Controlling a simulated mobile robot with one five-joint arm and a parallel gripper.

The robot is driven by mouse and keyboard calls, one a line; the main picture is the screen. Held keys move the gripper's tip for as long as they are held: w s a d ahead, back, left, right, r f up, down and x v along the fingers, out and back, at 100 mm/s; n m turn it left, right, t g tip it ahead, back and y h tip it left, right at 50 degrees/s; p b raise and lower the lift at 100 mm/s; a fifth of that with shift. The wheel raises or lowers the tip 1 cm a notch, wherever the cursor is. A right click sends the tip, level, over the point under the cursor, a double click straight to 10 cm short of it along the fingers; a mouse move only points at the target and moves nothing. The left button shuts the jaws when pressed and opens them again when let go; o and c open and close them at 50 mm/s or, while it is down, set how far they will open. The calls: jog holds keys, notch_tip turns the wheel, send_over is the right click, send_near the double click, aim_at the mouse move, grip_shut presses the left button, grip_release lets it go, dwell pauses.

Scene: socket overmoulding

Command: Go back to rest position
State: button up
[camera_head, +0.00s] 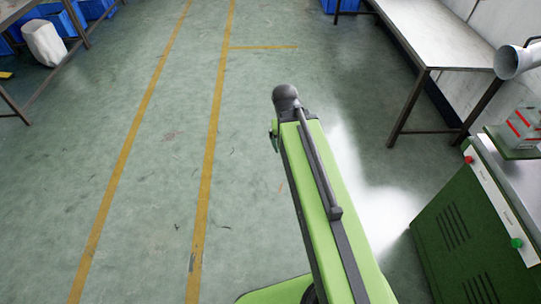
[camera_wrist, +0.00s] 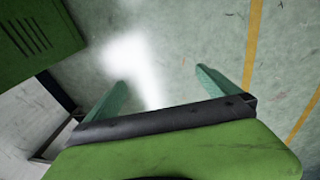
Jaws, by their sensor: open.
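My gripper (camera_wrist: 161,77) shows in the wrist view with its two teal fingers spread wide apart. It is open, and nothing is between the fingers but bare floor with a bright glare. In the head view my green arm reaches up the middle of the picture over the floor. My gripper's fingers cannot be made out there.
A green machine (camera_head: 452,246) with red and green buttons stands at the lower right, also in the wrist view (camera_wrist: 36,40). A metal table (camera_head: 428,35) stands at the upper right. Yellow lines (camera_head: 212,130) mark the floor. The floor left of my arm is clear.

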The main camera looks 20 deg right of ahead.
jog(key=s+a+n+y, duration=0.1)
jog(key=a+n+y, duration=0.1)
jog(key=a, duration=0.9)
jog(key=shift+s+f+n+g, duration=0.25)
jog(key=shift+s+n+g, duration=0.15)
jog(key=shift+n, duration=0.2)
jog(key=shift+r, duration=0.1)
